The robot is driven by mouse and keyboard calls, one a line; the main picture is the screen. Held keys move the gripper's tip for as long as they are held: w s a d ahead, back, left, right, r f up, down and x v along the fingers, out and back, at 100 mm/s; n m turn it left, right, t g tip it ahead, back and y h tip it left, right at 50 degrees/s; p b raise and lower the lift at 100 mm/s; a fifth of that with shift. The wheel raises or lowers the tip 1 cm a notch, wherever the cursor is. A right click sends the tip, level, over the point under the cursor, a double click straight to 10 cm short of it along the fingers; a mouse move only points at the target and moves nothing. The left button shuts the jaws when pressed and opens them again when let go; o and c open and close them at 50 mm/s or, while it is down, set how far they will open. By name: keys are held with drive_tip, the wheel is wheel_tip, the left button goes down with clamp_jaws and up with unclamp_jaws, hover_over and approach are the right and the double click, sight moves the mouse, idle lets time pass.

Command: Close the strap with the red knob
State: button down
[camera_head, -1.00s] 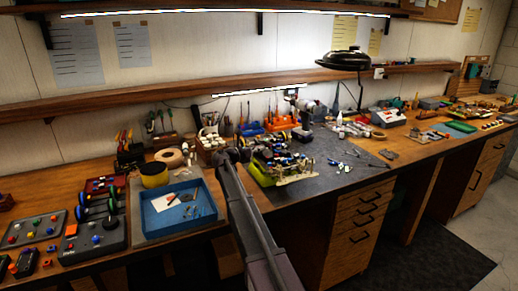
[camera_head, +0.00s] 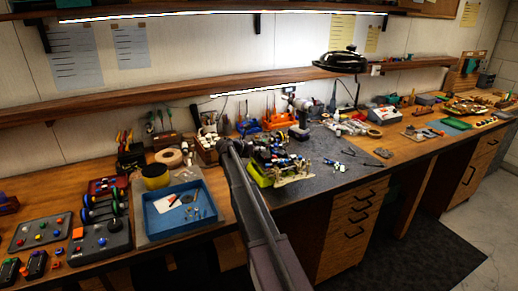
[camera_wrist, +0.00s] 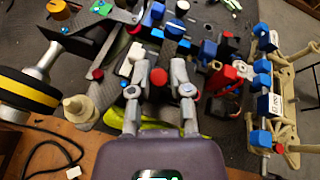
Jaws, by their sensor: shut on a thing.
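The RC racecar (camera_head: 272,148) stands on the dark mat in the head view, with my gripper (camera_head: 230,146) at its left side. In the wrist view my gripper (camera_wrist: 160,72) reaches over the car's chassis, its two fingers on either side of a red knob (camera_wrist: 158,76). It is shut on the red knob, which shows between the fingers. A second red part (camera_wrist: 228,73) lies right of the right finger. The strap cannot be made out clearly beneath the fingers. A yellow-green body part (camera_wrist: 120,118) shows under the gripper.
A black wheel with a yellow band (camera_wrist: 28,92) is close at the left. A beige frame with blue blocks (camera_wrist: 283,95) is at the right. A blue tray (camera_head: 160,222) lies left of the arm. The mat (camera_head: 345,180) has bare room at the right, with loose tools.

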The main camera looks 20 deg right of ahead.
drive_tip(key=c, duration=0.6)
unclamp_jaws()
drive_tip(key=shift+w, duration=0.1)
drive_tip(key=shift+a+f+h+b, duration=0.1)
drive_tip(key=shift+f+h+b, duration=0.15)
drive_tip(key=shift+h+b, duration=0.55)
